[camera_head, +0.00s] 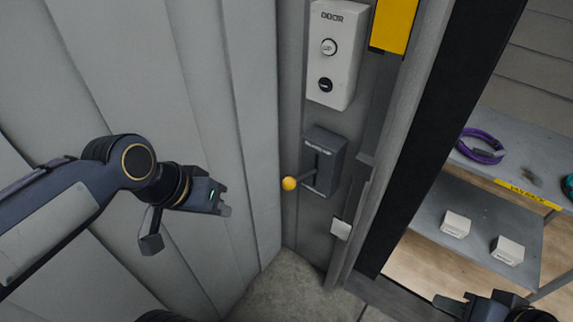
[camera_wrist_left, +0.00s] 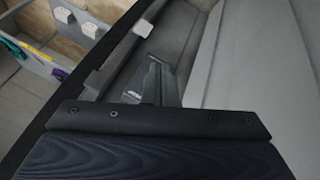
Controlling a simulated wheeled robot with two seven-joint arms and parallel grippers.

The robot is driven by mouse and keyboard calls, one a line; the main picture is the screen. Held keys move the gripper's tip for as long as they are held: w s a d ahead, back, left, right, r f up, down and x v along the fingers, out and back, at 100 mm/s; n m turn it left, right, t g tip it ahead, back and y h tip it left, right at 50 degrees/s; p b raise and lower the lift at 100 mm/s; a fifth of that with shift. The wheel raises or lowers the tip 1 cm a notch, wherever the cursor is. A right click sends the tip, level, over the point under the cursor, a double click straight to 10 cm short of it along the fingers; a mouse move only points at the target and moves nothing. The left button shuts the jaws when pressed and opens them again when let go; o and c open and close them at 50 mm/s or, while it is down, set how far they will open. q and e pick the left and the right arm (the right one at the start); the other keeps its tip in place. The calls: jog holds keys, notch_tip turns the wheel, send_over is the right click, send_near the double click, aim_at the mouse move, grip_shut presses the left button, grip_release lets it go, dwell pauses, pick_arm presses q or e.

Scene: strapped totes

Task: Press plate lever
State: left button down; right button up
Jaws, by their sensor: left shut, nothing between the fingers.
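A dark box (camera_head: 324,160) is fixed to the grey door post, with a slotted front. Its lever ends in a yellow ball knob (camera_head: 289,183) that sticks out to the left. My left gripper (camera_head: 226,201) is shut and empty, to the left of the knob and apart from it. In the left wrist view I cannot make out the yellow knob. My right gripper (camera_head: 452,303) is partly in view at the bottom right, far from the lever; its finger opening is unclear.
A white door control panel (camera_head: 336,50) with two round buttons is above the lever box. A small white block (camera_head: 341,229) is below it. A ribbed grey wall (camera_head: 130,60) fills the left. Beyond the dark frame, shelves (camera_head: 480,222) hold white boxes and a purple coil (camera_head: 481,147).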

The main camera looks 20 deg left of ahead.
pick_arm(q)
jog(key=w+d+r+m+g+y+p, duration=0.1)
jog(key=w+d+m, duration=0.1)
jog(key=w, duration=0.9)
jog(key=w+d+r+m+g+y+p, duration=0.1)
jog(key=w+d+m+g, duration=0.1)
jog(key=w, duration=1)
jog(key=shift+w+d+r+p, duration=0.15)
jog(key=shift+d+r+p, duration=0.15)
jog(key=shift+d, duration=0.25)
jog(key=p, duration=0.1)
send_over(288, 178)
jog(key=f, duration=1.2)
jog(key=shift+w+a, duration=0.2)
jog(key=shift+w, duration=0.2)
jog(key=shift+s+d+f, duration=0.1)
jog(key=shift+s+f, duration=0.2)
jog(key=shift+f, duration=0.5)
